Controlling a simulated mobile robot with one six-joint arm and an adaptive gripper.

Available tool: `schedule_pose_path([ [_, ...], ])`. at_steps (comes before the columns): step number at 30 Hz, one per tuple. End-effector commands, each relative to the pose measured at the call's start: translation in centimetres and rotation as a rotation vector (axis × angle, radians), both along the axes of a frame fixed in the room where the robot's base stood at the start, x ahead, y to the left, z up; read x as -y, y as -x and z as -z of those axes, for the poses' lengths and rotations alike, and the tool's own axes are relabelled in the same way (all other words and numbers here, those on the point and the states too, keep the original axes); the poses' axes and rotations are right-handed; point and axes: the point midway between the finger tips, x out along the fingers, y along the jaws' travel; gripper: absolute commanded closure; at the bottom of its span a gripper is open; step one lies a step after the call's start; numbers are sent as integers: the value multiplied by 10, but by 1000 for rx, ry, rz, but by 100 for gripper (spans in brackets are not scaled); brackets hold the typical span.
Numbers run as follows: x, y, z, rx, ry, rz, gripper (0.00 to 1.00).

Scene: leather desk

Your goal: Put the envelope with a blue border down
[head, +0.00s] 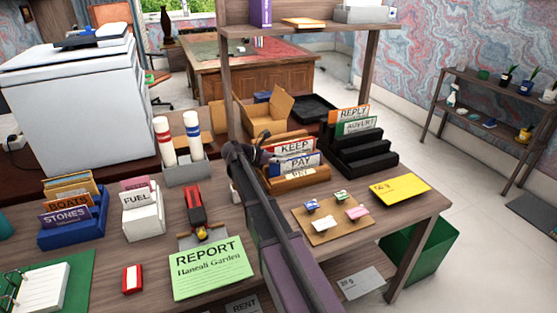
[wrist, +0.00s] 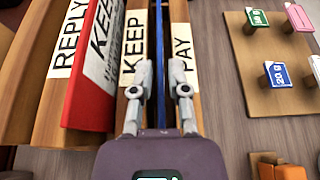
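In the wrist view my gripper (wrist: 160,75) straddles a thin upright edge with a blue line (wrist: 160,40), seen edge-on between the KEEP (wrist: 133,45) and PAY (wrist: 182,50) labels of a wooden rack. This looks like the envelope with the blue border, standing in the slot. A narrow gap shows between each finger and it. My arm hides part of the rack's left side and the fingertips there.
A red envelope (wrist: 92,75) stands in the slot left of the KEEP label. A black rack (head: 365,155) stands behind right. A small board with stamps (head: 335,220) and a yellow envelope (head: 400,189) lie in front. A green REPORT folder (head: 212,268) lies left.

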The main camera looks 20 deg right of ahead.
Motion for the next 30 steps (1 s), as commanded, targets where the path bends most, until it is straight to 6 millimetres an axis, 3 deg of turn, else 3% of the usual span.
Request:
schedule_pose_path([
  [14,0,0,-1,0,0,0,57],
  [24,-1,0,-17,0,0,0,57],
  [30,-33,1,-29,1,0,-3,57],
])
